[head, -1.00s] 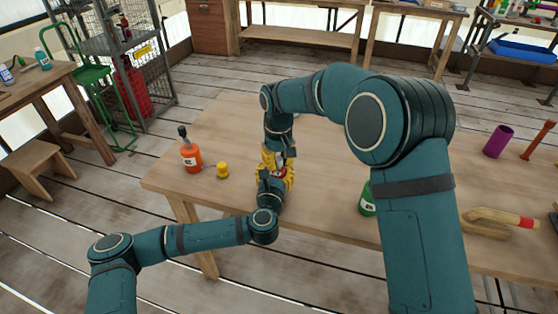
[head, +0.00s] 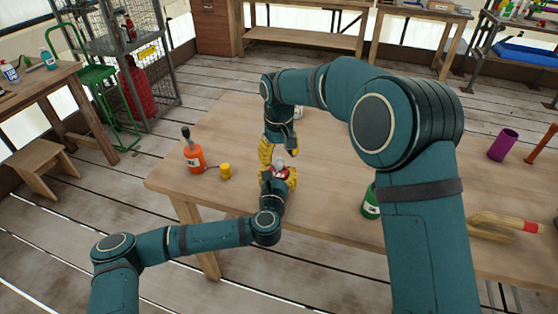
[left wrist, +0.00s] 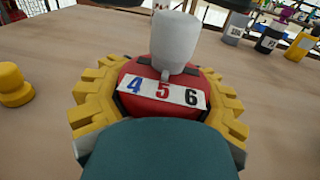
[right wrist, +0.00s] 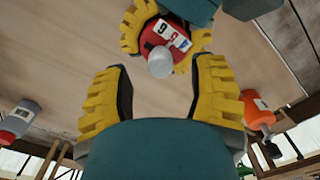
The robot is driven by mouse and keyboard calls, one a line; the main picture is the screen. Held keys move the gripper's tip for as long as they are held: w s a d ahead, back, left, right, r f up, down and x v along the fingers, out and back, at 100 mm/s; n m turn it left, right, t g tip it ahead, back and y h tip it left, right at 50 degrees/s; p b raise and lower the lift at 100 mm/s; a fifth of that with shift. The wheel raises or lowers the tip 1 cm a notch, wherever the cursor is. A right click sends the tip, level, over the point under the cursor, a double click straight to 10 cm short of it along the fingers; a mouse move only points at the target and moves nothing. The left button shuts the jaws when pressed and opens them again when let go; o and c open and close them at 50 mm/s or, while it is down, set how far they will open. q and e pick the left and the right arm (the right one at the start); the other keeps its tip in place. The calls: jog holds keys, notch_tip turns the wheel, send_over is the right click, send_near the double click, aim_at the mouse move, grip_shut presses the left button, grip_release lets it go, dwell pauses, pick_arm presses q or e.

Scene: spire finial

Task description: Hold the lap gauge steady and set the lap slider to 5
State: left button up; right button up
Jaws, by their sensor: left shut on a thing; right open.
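The lap gauge (left wrist: 137,82) is a red body with a white strip marked 4, 5 and 6; it also shows in the head view (head: 283,172) and right wrist view (right wrist: 157,33). Its lap slider (left wrist: 174,42) is a pale grey upright knob, with its narrow foot over the 5; it also shows in the right wrist view (right wrist: 160,64). My left gripper (head: 277,178) is shut on the gauge, yellow fingers on both sides, low over the table. My right gripper (head: 279,149) is open and empty just behind and above the slider, apart from it.
On the wooden table (head: 330,145), an orange bottle (head: 194,157) and a small yellow object (head: 226,171) stand left of the gauge. A green bottle (head: 370,204) stands at the right, partly behind my right arm. A purple cylinder (head: 502,145) stands farther right.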

aim_at(279, 160)
notch_tip(279, 160, up, 9)
dwell(0.3)
jog(key=shift+r, duration=0.1)
pick_arm(q)
jog(key=o, duration=1.6)
jog(key=shift+c, duration=0.2)
